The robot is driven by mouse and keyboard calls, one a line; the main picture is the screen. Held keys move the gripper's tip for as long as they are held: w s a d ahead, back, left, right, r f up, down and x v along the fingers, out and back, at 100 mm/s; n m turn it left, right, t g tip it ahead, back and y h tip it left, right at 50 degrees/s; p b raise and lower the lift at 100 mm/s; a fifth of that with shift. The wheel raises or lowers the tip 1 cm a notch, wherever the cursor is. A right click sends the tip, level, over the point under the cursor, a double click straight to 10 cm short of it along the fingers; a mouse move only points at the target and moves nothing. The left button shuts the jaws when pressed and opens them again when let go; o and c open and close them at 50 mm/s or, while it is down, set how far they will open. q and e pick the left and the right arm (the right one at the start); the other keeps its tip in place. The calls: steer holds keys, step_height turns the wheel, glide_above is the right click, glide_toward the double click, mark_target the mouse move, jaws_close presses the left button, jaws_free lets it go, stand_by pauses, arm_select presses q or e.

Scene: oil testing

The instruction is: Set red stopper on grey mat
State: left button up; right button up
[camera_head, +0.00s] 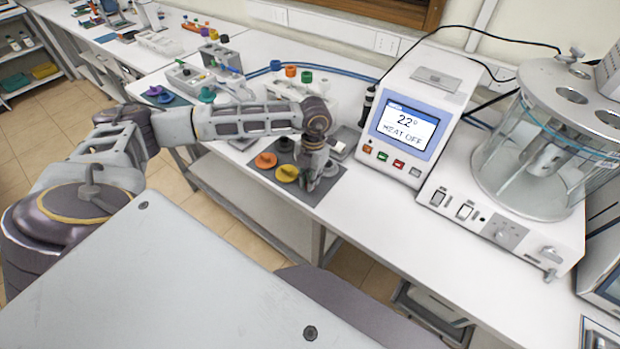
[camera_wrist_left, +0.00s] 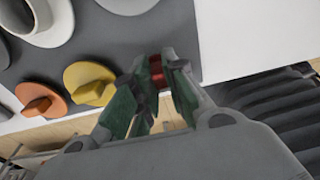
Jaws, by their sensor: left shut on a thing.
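My left gripper (camera_head: 312,183) is over the right part of the grey mat (camera_head: 333,185) on the bench, pointing down. In the left wrist view, its fingers (camera_wrist_left: 155,82) are shut on the red stopper (camera_wrist_left: 158,70), of which only a small red part shows between the tips. The mat (camera_wrist_left: 115,45) lies beneath the fingertips, near its edge. I cannot tell whether the stopper touches the mat. The head view hides the stopper behind the gripper. My right gripper is in neither view.
Right of the mat stands a heater unit with a screen (camera_head: 404,130). Bare white bench (camera_head: 375,205) lies between them.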

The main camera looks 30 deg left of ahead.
arm_select(q)
steer(key=shift+f, duration=0.15)
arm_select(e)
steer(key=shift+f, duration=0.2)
arm_select(q)
steer(key=o, duration=0.7)
steer(key=shift+o, duration=0.3)
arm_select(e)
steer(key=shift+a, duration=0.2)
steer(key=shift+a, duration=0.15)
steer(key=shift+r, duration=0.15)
arm_select(q)
steer(key=shift+r, duration=0.3)
step_height(320, 180, up, 12)
steer(key=w+b, duration=0.1)
steer(key=b, duration=0.1)
steer(key=shift+f, duration=0.15)
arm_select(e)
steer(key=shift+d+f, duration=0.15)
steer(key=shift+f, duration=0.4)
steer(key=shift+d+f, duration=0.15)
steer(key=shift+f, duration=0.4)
